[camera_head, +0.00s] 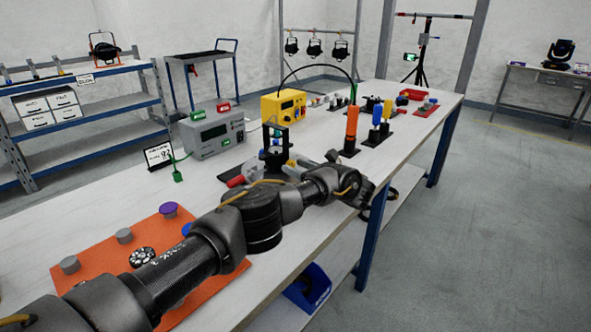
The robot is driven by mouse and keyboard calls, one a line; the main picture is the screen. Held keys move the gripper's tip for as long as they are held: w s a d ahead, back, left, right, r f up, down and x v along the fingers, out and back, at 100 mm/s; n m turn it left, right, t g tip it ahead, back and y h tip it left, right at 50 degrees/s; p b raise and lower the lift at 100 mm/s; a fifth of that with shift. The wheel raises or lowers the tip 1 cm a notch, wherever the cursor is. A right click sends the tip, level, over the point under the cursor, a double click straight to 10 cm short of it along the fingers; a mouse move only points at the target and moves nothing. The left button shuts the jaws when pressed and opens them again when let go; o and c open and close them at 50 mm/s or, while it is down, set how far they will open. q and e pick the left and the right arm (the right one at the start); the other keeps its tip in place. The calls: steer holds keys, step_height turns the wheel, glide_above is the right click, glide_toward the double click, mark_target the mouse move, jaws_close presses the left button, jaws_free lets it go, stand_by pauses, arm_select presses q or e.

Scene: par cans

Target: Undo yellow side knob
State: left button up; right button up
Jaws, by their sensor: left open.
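A small yellow patch (291,163) shows among small parts beside a black upright frame (275,136) on the long table. Three black par cans (314,47) hang from a bar at the back, too small to show knob colours. My left arm crosses the table from the lower left. My left gripper (370,192) is open at the table's right edge, to the right of the black frame, partly hidden by its own wrist. My right gripper is not in view.
The long table (120,211) carries an orange mat (97,258) with knobs, a grey meter box (213,134), a yellow box (283,105), an orange-handled tool (352,124) and a red tray (411,94). A blue bin (308,287) sits underneath. Floor at right is clear.

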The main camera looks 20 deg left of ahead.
arm_select(q)
steer(key=shift+a, duration=0.1)
steer(key=c, duration=1)
steer(key=shift+r+n+p, duration=0.15)
steer(key=shift+n+p, duration=0.15)
steer(key=shift+n, duration=1.2)
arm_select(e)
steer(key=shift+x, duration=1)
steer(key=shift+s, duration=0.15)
arm_select(q)
steer(key=o, duration=1)
